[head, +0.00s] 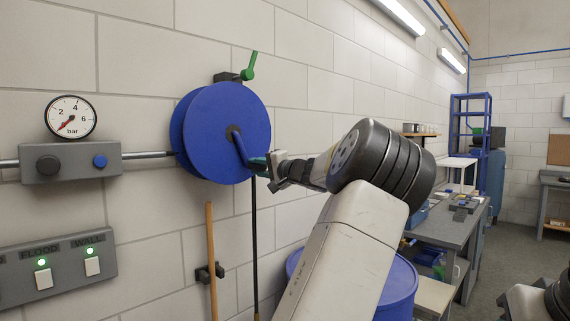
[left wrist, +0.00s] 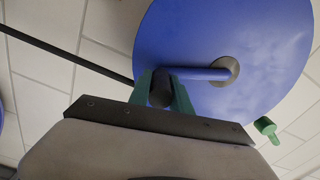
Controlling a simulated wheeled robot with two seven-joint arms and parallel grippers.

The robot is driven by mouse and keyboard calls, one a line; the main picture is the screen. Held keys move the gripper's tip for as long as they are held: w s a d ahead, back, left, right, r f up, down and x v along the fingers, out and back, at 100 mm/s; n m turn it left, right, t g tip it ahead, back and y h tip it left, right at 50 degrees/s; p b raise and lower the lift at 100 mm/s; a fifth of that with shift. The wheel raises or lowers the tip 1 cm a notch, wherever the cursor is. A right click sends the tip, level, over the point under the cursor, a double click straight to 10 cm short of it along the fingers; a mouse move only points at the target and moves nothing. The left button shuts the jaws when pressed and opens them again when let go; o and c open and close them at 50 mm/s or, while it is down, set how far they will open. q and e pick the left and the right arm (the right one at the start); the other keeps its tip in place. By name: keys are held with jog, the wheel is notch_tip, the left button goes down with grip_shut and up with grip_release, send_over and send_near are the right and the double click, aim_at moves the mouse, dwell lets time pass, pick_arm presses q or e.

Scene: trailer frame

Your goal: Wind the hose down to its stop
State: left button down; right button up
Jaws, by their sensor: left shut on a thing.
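The blue hose reel (head: 210,105) is mounted on the block wall; its disc (left wrist: 200,30) fills the top of the left wrist view. A blue crank arm (head: 240,148) runs from the dark hub down to the right, and it also shows in the wrist view (left wrist: 203,74). My left gripper (head: 270,164) is at the crank's outer end. In the wrist view its green fingers (left wrist: 161,92) are shut on the dark crank handle (left wrist: 161,85). The black hose (head: 254,235) hangs straight down below the reel; its lower end is unclear. My right gripper is not in view.
A green lever (head: 249,66) sits above the reel. Left are a pressure gauge (head: 71,117), a valve box (head: 70,162) and a switch panel (head: 60,265). A wooden pole (head: 211,265) stands below the reel. A blue drum (head: 400,285) and a workbench (head: 446,228) are right.

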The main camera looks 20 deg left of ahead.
aim_at(264, 170)
pick_arm(q)
jog(key=shift+s+a+f+m, duration=0.15)
jog(key=shift+s+f+m, duration=0.15)
jog(key=shift+s+m, duration=0.15)
jog(key=c, duration=1.2)
grip_release()
jog(key=v, duration=0.7)
jog(key=shift+s+d, duration=0.15)
jog(key=shift+d, duration=0.25)
